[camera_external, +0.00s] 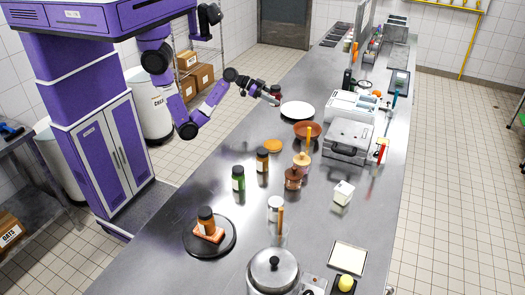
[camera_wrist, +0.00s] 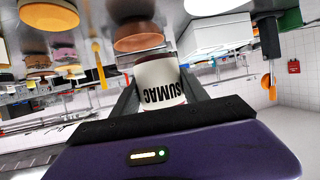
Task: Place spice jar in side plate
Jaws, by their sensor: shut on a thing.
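The spice jar in my grip has a white label reading SUMAC (camera_wrist: 160,84). In the external view its dark red body (camera_external: 276,90) shows at the end of my arm. My gripper (camera_external: 272,97) is shut on this jar, with one finger on each side of it in the wrist view (camera_wrist: 162,88). A round white plate (camera_external: 297,110), likely the side plate, lies on the steel counter just right of and below my gripper in the picture. The plate looks empty. The gap between the jar and the counter is hard to judge.
A brown bowl (camera_external: 307,130) sits close to the white plate. An orange disc (camera_external: 272,146) and several jars stand nearer on the counter (camera_external: 170,262). Grey and white machines (camera_external: 348,138) stand to the right.

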